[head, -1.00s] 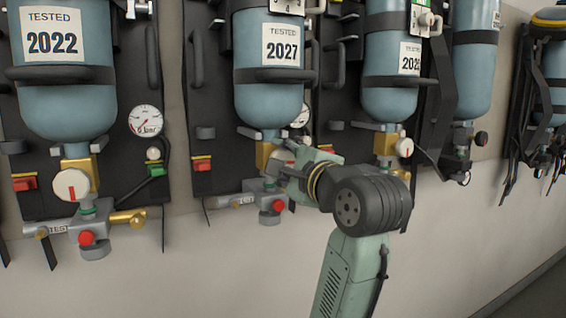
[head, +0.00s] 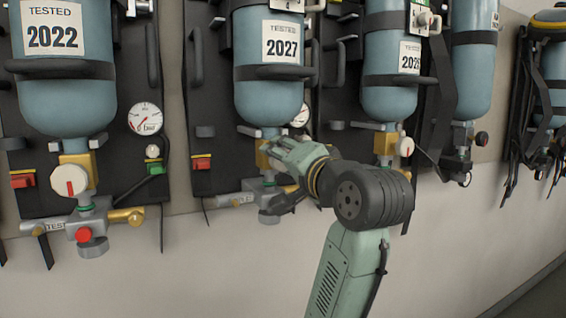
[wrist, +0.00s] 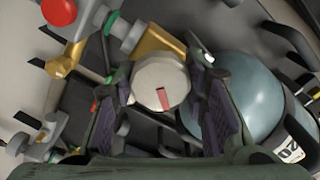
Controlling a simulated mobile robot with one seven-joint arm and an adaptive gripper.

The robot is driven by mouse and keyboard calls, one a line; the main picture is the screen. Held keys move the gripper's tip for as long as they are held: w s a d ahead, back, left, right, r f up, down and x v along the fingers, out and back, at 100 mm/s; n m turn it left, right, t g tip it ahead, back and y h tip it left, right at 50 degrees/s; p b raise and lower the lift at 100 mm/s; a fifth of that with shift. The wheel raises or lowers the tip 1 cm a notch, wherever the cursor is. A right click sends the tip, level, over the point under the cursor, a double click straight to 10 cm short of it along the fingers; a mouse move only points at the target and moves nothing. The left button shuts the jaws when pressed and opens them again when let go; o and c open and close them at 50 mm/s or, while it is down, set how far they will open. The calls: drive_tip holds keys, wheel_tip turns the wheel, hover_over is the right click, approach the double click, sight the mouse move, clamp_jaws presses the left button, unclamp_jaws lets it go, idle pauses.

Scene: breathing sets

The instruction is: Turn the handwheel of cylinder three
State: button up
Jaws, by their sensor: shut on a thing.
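The handwheel (wrist: 160,84), a pale round knob with a red mark, sits between the two fingers of my gripper (head: 272,152) in the wrist view. My gripper is shut on it, with a dark pad on each side. The handwheel belongs to the blue cylinder (head: 267,100) marked TESTED 2027; that cylinder also shows in the wrist view (wrist: 242,92). In the head view my gripper hides the handwheel. A partly cut-off tag (head: 287,5) above the 2027 label seems to show a 4. I cannot read a cylinder number three.
The 2022 cylinder (head: 66,98) with its own handwheel (head: 69,180) hangs at left. The 2025-like labelled cylinder (head: 389,100) and its handwheel (head: 404,147) are close at right. A red outlet knob (wrist: 59,11) lies near the gripper. The wall below is clear.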

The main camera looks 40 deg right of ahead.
drive_tip(key=n+b, duration=0.1)
drive_tip(key=n, duration=0.4)
drive_tip(key=shift+f+n, duration=0.15)
drive_tip(key=shift+n, duration=0.15)
drive_tip(key=n+b, duration=0.1)
drive_tip(key=n, duration=0.4)
drive_tip(key=shift+n+b, duration=0.3)
drive_tip(key=shift+b, duration=0.1)
drive_tip(key=n+b, duration=0.1)
drive_tip(key=n, duration=0.4)
drive_tip(key=shift+a, duration=0.1)
drive_tip(key=n+b, duration=0.1)
drive_tip(key=n, duration=0.5)
drive_tip(key=n+b, duration=0.1)
drive_tip(key=n, duration=0.9)
drive_tip(key=shift+n+b, duration=0.35)
drive_tip(key=shift+n, duration=0.05)
drive_tip(key=n, duration=1.1)
